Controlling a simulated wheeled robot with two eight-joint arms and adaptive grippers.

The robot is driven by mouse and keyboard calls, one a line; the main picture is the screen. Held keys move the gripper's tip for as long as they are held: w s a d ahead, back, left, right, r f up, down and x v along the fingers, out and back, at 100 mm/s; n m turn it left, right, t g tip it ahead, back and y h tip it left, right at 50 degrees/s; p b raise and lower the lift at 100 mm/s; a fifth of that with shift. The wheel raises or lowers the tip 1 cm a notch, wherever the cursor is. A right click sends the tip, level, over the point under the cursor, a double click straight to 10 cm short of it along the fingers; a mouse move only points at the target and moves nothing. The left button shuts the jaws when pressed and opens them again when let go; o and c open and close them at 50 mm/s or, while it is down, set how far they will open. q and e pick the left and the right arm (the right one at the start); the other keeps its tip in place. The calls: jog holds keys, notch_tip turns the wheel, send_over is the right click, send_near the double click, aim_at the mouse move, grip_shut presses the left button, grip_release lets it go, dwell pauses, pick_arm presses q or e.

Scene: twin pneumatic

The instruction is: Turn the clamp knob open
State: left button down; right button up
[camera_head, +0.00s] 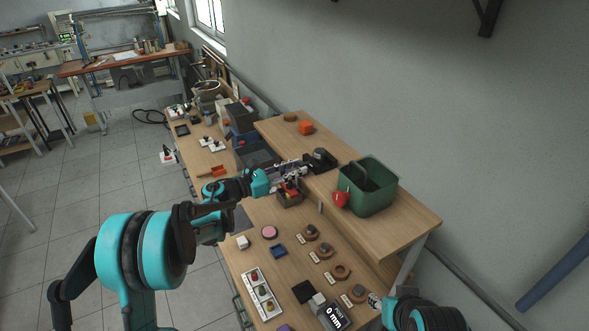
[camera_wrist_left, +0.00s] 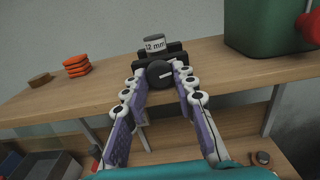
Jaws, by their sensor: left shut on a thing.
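The clamp (camera_wrist_left: 176,53) is a black block on the raised wooden shelf, with a grey cylinder marked 12 mm (camera_wrist_left: 155,45) standing in its top. Its round dark knob (camera_wrist_left: 159,74) faces me and carries a pale line, slightly tilted from level. My left gripper (camera_wrist_left: 161,80) has a fingertip on each side of the knob and is shut on it. In the head view the left gripper (camera_head: 303,168) reaches the dark clamp (camera_head: 321,159), and the knob is hidden there. My right gripper (camera_head: 376,302) is low at the right, its jaws too small to judge.
A green bin (camera_head: 377,200) with a red knob-like part (camera_head: 340,199) stands right of the clamp. Orange pieces (camera_head: 306,127) lie behind it on the shelf. The lower bench holds several ring holders, a white tray (camera_head: 252,285) and a 0 mm display (camera_head: 335,316).

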pick_arm(q)
jog(key=shift+n+b, duration=0.4)
jog(key=shift+n, duration=0.3)
jog(key=c, duration=1.2)
grip_release()
jog(key=v, duration=1.2)
